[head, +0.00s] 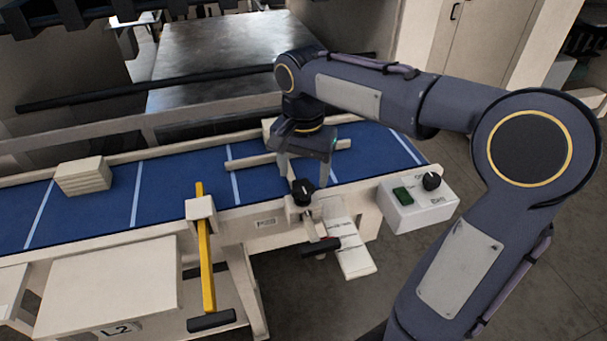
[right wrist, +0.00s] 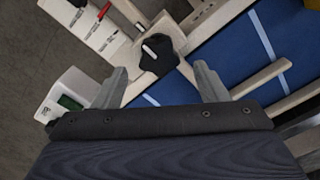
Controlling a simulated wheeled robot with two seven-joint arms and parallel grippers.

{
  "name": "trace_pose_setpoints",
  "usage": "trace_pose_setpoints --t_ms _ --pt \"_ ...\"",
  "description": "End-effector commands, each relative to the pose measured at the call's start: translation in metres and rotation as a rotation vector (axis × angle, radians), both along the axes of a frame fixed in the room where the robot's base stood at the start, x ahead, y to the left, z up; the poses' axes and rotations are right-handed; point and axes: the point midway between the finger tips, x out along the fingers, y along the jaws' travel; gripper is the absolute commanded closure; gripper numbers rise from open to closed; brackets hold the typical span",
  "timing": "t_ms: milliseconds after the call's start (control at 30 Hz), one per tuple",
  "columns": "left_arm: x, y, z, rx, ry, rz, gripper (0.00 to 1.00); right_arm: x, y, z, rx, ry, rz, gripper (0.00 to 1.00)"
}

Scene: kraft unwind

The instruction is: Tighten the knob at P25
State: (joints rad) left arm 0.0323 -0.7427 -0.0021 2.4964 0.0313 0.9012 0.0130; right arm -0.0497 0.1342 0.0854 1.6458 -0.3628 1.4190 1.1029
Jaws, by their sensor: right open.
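A black lobed knob (head: 302,193) with a pale pointer line sits on a cream block at the conveyor's near rail. The right wrist view shows the knob (right wrist: 158,54) from above, between and slightly beyond the fingertips. A small label plate (head: 265,222) is on the rail left of it; its lettering is too small to read surely. My right gripper (head: 304,178) points down over the knob, its two grey fingers spread wide. In the right wrist view the gripper (right wrist: 160,70) is open and empty, with gaps between both fingers and the knob. My left gripper is out of view.
The blue conveyor belt (head: 180,190) carries a cream stack (head: 83,177) at left. A yellow bar (head: 205,250) stands in front of the rail. A control box (head: 418,201) with green button and black dial is at right. A white card (head: 350,250) and red-black handle (head: 320,246) hang below the knob.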

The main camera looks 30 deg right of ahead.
Motion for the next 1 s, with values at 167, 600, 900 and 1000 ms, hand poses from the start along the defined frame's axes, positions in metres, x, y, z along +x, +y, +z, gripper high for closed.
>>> trace_pose_setpoints --t_ms 167,600,900,1000 --pt "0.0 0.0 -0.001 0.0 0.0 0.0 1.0 0.001 0.0 0.033 0.001 -0.006 0.001 0.33" --pt "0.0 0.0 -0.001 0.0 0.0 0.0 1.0 0.0 0.0 0.06 0.0 -0.001 0.0 0.33" --pt "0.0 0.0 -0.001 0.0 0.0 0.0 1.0 0.0 0.0 0.06 0.0 -0.001 0.0 0.33" --pt "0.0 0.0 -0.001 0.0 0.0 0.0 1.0 0.0 0.0 0.06 0.0 -0.001 0.0 0.33"
